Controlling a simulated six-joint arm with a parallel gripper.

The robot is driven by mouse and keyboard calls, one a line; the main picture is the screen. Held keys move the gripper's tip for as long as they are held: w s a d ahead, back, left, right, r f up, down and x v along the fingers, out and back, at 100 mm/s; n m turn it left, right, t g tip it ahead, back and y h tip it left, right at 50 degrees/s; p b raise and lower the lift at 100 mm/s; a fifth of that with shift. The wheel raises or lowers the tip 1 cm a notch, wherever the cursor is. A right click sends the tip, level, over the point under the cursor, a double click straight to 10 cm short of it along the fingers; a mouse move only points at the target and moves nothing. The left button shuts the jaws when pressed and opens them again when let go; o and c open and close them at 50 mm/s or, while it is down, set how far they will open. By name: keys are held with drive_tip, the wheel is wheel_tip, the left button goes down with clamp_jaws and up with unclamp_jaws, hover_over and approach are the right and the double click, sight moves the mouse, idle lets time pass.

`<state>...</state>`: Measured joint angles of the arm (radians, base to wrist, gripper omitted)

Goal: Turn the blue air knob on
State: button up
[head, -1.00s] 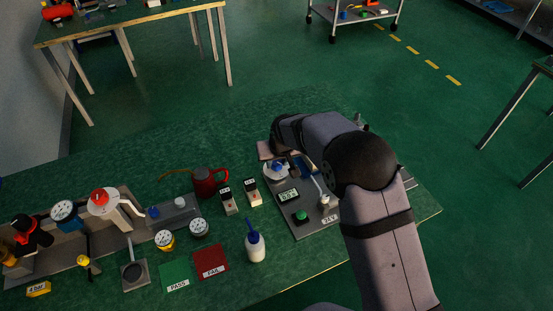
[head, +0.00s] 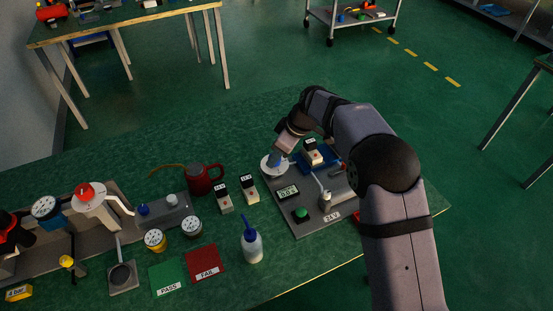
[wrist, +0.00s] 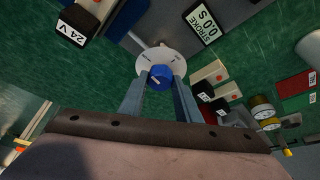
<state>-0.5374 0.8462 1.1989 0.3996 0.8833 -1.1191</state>
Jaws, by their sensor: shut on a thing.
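The blue air knob (wrist: 160,77) sits on a round white dial (wrist: 149,62) in the wrist view, with a pale pointer line on its top. My gripper (wrist: 160,82) has one finger on each side of the knob and is shut on it. In the head view my gripper (head: 277,160) points down at the white dial (head: 266,168) at the back left of the grey press plate. The knob is mostly hidden by the fingers there. The dial's printed marks are too small to read.
A stroke display (head: 288,193), a green button (head: 301,214) and a lever (head: 322,188) share the plate. Black-topped blocks (head: 249,190) and a white bottle (head: 252,245) stand left.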

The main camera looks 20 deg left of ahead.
drive_tip(key=shift+w+n+g, duration=0.1)
drive_tip(key=shift+n+g, duration=0.2)
drive_tip(key=shift+n, duration=0.4)
drive_tip(key=o, duration=1.1)
drive_tip(key=shift+c, duration=0.2)
drive_tip(key=b+v, duration=0.1)
drive_tip(key=v, duration=0.6)
drive_tip(key=shift+r+b, duration=0.2)
drive_tip(key=shift+b, duration=0.1)
drive_tip(key=shift+d, duration=0.1)
